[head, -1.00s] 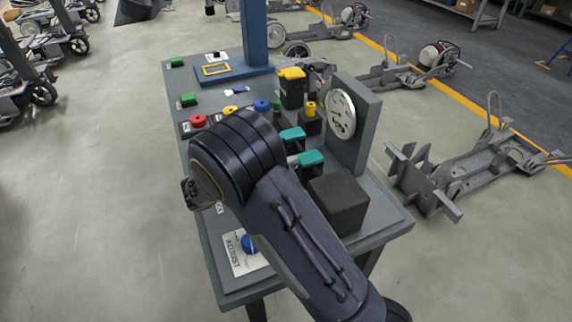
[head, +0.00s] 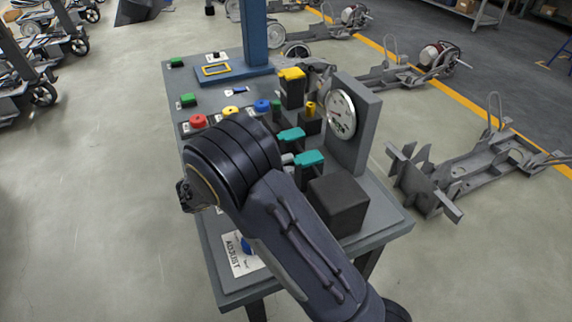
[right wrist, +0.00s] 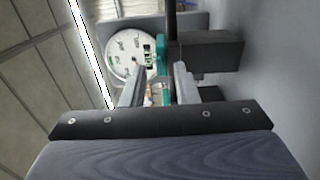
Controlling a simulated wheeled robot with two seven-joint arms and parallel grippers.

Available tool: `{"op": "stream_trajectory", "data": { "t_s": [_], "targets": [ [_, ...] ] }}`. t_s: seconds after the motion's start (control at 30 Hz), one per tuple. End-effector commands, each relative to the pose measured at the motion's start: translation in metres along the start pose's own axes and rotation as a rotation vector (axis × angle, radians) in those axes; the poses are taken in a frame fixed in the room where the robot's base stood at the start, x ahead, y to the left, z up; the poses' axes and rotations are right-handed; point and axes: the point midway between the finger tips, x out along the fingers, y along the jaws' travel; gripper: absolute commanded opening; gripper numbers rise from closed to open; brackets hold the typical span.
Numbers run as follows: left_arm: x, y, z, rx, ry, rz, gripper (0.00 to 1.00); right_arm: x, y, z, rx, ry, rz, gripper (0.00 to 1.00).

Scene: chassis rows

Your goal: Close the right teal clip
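Two teal clips stand on the bench in front of the gauge; the right teal clip (head: 309,159) is nearer the black block, the other teal clip (head: 291,135) is behind it. In the right wrist view a teal part (right wrist: 161,56), apparently the right clip, shows at the far end of the finger gap. My right gripper (right wrist: 158,90) has its two grey fingers apart, with no object clearly held between them. In the head view my right arm hides most of that gripper. Contact with the clip cannot be told. My left gripper is not in view.
The gauge (head: 341,112) on its grey panel and the black block (head: 338,205) stand close to the clips. Yellow-topped parts (head: 292,75) and coloured buttons (head: 198,121) stand farther back. An ADJUST card (head: 240,256) lies at the near end of the bench (head: 262,287).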

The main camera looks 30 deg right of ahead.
Motion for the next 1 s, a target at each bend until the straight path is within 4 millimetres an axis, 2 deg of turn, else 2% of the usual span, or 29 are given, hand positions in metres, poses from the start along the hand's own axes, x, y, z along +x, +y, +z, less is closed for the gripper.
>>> {"op": "stream_trajectory", "data": {
  "t_s": [0.2,0.4,1.0],
  "targets": [
    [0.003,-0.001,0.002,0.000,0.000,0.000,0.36,-0.039,-0.001,0.000,0.001,0.004,0.000,0.27],
    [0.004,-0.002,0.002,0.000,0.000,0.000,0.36,-0.062,-0.001,0.000,0.000,0.001,0.000,0.27],
    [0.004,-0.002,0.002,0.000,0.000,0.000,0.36,-0.067,0.000,0.000,-0.001,0.000,0.000,0.27]
  ]
}}
